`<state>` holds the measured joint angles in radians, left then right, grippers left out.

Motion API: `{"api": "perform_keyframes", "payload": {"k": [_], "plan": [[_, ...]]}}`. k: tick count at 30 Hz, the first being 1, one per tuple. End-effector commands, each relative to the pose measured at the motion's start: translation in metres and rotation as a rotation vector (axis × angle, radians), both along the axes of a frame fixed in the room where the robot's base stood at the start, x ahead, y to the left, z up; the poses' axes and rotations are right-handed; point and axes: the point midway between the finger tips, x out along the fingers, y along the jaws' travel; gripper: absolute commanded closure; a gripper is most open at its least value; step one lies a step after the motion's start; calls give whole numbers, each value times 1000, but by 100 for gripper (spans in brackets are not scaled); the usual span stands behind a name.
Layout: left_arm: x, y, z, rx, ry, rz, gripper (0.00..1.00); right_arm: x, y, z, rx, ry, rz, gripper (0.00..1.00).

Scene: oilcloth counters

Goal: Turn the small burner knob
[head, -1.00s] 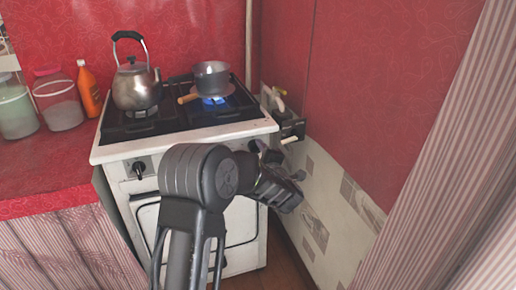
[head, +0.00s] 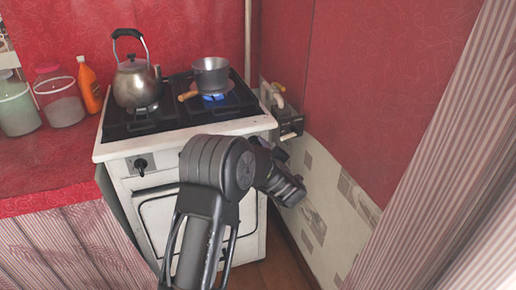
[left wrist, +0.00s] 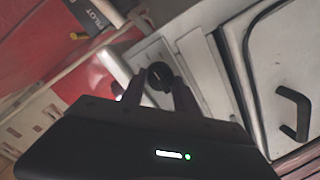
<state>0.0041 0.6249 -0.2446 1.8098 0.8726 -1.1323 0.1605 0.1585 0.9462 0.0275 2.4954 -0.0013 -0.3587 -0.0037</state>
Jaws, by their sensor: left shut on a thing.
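A white gas stove (head: 112,152) stands in the corner, with a black knob (head: 140,166) on the left of its front panel. My left arm crosses the right part of the panel and hides it, along with my fingertips. In the left wrist view, my left gripper (left wrist: 158,92) is shut on a small dark round burner knob (left wrist: 159,74), one finger on each side. This knob sits on the pale front panel, beside the oven door. My right gripper is out of view.
A metal kettle (head: 136,85) and a grey pot (head: 211,75) over a blue flame (head: 213,97) stand on the stove. The oven door handle (left wrist: 294,112) is near the gripper. Jars and an orange bottle (head: 89,88) stand at left; a tiled wall closes the right.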

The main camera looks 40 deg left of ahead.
Motion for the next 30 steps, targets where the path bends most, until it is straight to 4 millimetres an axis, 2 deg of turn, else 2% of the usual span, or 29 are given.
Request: {"api": "perform_keyframes", "payload": {"k": [2, 3, 11, 22, 30], "plan": [[0, -1, -2, -3, 2, -1, 100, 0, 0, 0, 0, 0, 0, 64], [0, -1, -2, -3, 2, -1, 63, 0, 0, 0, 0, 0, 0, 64], [0, 0, -1, -2, 0, 0, 42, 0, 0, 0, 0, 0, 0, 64], [-3, -6, 1, -2, -1, -2, 42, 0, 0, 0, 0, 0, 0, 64], [-25, -38, 5, -3, 0, -3, 42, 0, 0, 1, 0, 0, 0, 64]]}}
